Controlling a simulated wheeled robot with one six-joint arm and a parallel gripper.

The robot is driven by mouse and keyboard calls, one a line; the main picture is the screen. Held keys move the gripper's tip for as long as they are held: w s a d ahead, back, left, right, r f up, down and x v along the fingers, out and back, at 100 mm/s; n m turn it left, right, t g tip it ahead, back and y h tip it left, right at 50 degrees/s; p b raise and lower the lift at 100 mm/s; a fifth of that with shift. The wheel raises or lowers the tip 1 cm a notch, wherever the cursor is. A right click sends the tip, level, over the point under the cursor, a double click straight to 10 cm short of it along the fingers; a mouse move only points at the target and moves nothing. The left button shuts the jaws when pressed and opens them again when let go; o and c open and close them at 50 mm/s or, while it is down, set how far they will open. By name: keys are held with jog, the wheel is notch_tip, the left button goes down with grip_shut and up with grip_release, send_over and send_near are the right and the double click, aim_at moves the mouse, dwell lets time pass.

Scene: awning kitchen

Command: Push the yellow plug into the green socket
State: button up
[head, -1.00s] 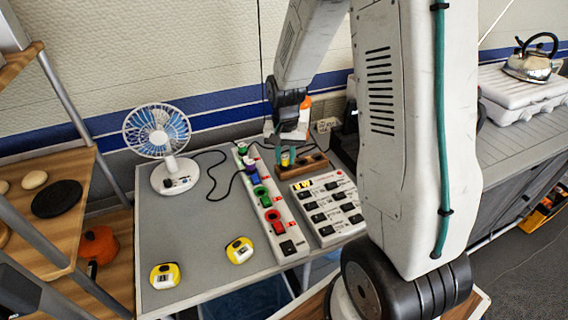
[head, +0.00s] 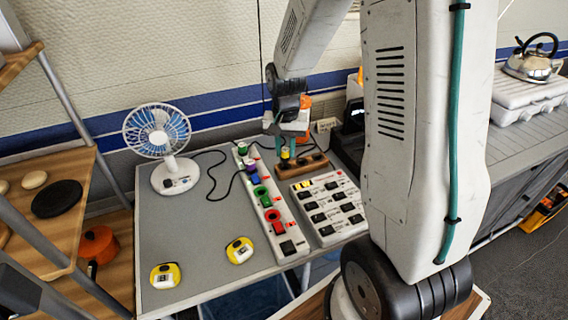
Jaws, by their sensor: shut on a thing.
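The yellow plug (head: 285,153) is between the teal fingers of my gripper (head: 285,156), which is shut on it. The gripper points down at the left end of a brown wooden holder (head: 306,167). The plug's lower end is too small to make out, so I cannot tell whether it is clear of the holder. The green socket (head: 261,191) is a green ring on the white power strip (head: 288,232), in front and left of my gripper. It lies between a purple socket and a red socket (head: 273,215) and looks empty.
A black cord runs from the strip near the purple socket (head: 251,170) across the table. A small fan (head: 160,140) stands at the left. A white panel of black switches (head: 327,208) lies right of the strip. Two yellow devices (head: 165,276) (head: 239,250) lie in front.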

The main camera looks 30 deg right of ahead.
aim_at(285, 149)
jog(key=shift+r, duration=0.35)
jog(key=shift+r, duration=0.5)
notch_tip(285, 149, up, 3)
jog(key=shift+f, duration=0.1)
jog(key=s+a+f, duration=0.1)
jog(key=a, duration=0.2)
jog(key=s+a+f, duration=0.1)
jog(key=s+a, duration=0.1)
jog(key=a, duration=0.2)
jog(key=s+a+f, duration=0.1)
jog(key=a, duration=0.3)
jog(key=shift+s+f, duration=0.3)
jog(key=shift+s, duration=0.1)
jog(key=shift+f, duration=1.65)
dwell(1.3)
jog(key=o, duration=1.3)
